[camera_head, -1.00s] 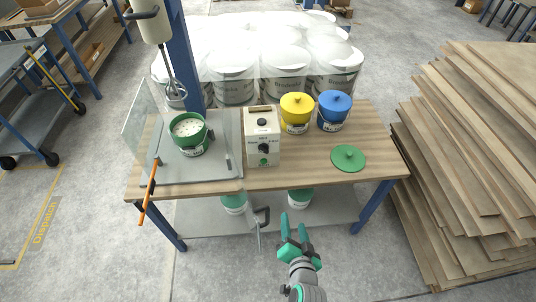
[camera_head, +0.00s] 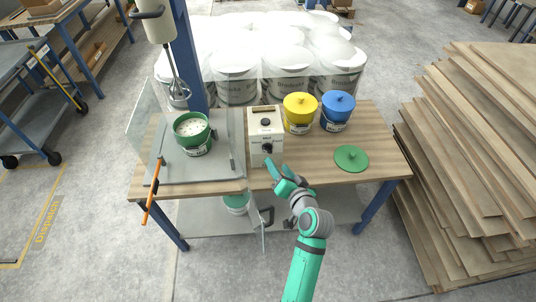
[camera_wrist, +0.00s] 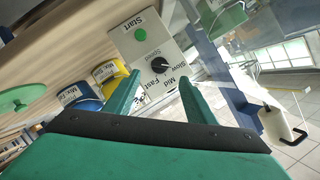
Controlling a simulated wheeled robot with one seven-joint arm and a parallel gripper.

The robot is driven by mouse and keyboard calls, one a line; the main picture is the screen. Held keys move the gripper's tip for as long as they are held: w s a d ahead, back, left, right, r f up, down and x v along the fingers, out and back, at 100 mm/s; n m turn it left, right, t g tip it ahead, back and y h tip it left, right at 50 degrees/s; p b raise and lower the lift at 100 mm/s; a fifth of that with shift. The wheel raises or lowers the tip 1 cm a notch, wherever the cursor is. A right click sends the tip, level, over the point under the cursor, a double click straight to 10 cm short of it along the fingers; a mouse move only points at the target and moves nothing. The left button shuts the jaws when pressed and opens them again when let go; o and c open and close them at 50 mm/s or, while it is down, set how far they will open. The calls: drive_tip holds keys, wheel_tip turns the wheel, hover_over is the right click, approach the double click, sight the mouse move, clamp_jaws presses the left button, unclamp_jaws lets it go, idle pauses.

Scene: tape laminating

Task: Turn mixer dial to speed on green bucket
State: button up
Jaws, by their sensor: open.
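The mixer dial is a black round knob (camera_head: 267,148) on the front of a cream control box (camera_head: 264,122). In the wrist view the dial (camera_wrist: 159,65) has "Slow", "Mid" and "Fast" marks beside it and a green "Start" button (camera_wrist: 148,35). Its exact setting is too small to tell. My gripper (camera_head: 277,166) is open just in front of the box. In the wrist view its fingertips (camera_wrist: 160,84) flank the dial, with no visible grip on it. The open green bucket (camera_head: 194,146) stands on a grey plate under the raised mixer (camera_head: 179,90), holding white contents.
A yellow bucket (camera_head: 299,117) and a blue bucket (camera_head: 336,114) stand right of the box. A green lid (camera_head: 351,158) lies on the table (camera_head: 315,165). Wooden boards (camera_head: 470,180) are stacked right.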

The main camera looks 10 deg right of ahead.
sight(268, 151)
drive_tip(key=x, duration=0.8)
drive_tip(key=shift+w+a+f, duration=0.1)
drive_tip(key=shift+w, duration=0.25)
drive_tip(key=c, duration=1)
